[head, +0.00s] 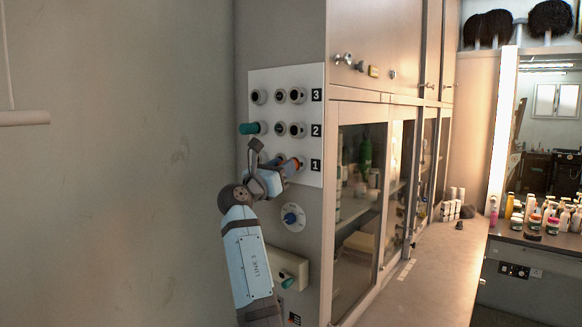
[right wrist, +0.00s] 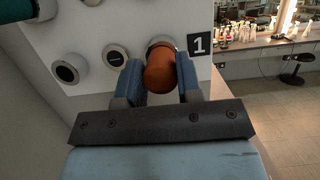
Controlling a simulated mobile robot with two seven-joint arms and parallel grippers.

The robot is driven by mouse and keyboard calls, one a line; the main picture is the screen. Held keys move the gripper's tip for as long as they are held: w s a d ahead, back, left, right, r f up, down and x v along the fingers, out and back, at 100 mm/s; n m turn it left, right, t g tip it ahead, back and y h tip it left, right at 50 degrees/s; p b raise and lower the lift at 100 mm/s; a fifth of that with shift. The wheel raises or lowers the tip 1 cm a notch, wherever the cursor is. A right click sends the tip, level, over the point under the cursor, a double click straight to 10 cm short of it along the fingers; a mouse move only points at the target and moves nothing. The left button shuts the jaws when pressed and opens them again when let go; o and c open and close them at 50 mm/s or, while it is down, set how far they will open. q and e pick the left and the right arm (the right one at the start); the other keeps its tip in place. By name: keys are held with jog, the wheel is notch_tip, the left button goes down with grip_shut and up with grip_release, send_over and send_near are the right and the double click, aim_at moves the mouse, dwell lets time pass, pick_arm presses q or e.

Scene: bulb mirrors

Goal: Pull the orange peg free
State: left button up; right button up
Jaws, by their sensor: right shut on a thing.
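The orange peg (right wrist: 160,71) sits at a socket in the white panel (head: 316,178), in the row marked 1, beside the label. In the head view the orange peg (head: 293,165) is partly covered by my right gripper. My right gripper (head: 283,169) has its fingers on both sides of the peg; in the right wrist view the gripper (right wrist: 160,80) is shut on it. The peg's inner end is hidden, so I cannot tell how deep it sits. My left gripper is not in view.
A teal peg (head: 254,128) sticks out of row 2, with empty sockets around it. Below the panel are a round dial (head: 293,217) and a beige box (head: 291,268) with a teal part. Glass-door cabinets (head: 358,180) and a counter (head: 415,285) lie to the right.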

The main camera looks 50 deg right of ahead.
jog(key=shift+a, duration=0.4)
jog(key=a+p, duration=0.2)
jog(key=a, duration=0.7)
jog(key=shift+s+a+p, duration=0.3)
jog(key=shift+s+p, duration=0.05)
jog(key=shift+s, duration=0.1)
dwell(0.4)
